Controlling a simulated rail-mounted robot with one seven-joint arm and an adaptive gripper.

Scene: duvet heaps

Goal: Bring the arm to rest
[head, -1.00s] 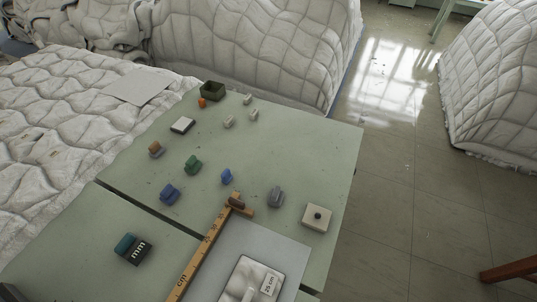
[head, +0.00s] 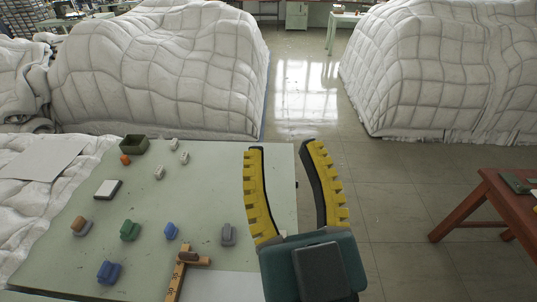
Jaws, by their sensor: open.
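My gripper (head: 283,150) shows in the head view, to the right of the table's middle. It has two yellow toothed fingers with dark backs on a dark teal body. The fingers are spread wide, with nothing between them. It appears over the right edge of the pale green table (head: 205,205); its height above the table I cannot tell. Its body hides the table's near right part.
Small blocks stand on the table: a green block (head: 130,230), blue blocks (head: 171,231), a grey block (head: 228,235) and an open dark green box (head: 133,146). A red-brown table (head: 490,205) stands right. Quilted heaps (head: 160,70) flank a clear floor aisle (head: 305,100).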

